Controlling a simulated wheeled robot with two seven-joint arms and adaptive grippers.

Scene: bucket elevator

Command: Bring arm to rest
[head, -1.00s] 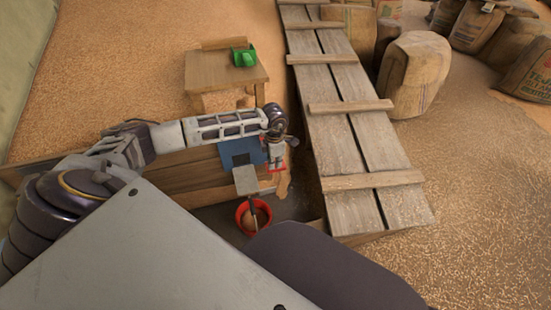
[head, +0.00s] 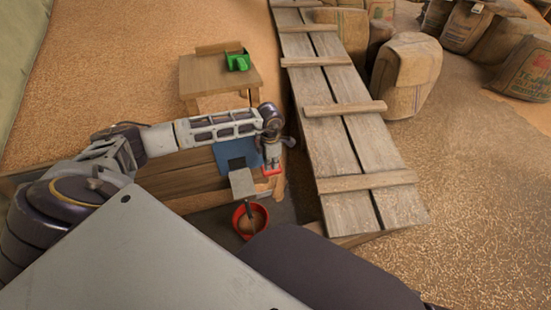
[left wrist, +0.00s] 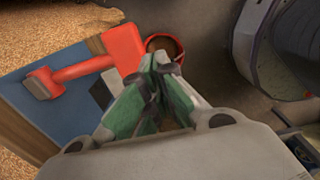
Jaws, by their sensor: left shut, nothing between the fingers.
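My left gripper (head: 271,163) is at the end of my arm, above the right side of a blue panel (head: 226,156). In the left wrist view its green-and-grey fingers (left wrist: 154,62) are together, with nothing seen between them. A red lever (left wrist: 122,48) with a bar and grey end lies just beyond the fingers, over the blue panel (left wrist: 62,113); I cannot tell whether they touch. A red bucket (head: 237,222) with brown contents stands below a grey chute (head: 242,183). The bucket (left wrist: 181,56) is partly hidden behind the fingertips. My right gripper is out of view.
A small wooden table (head: 205,85) with a green scoop-like object (head: 238,62) stands behind my arm. A cleated plank ramp (head: 335,130) runs along the right. Burlap sacks (head: 405,75) stand beyond it. Grain covers the floor at right.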

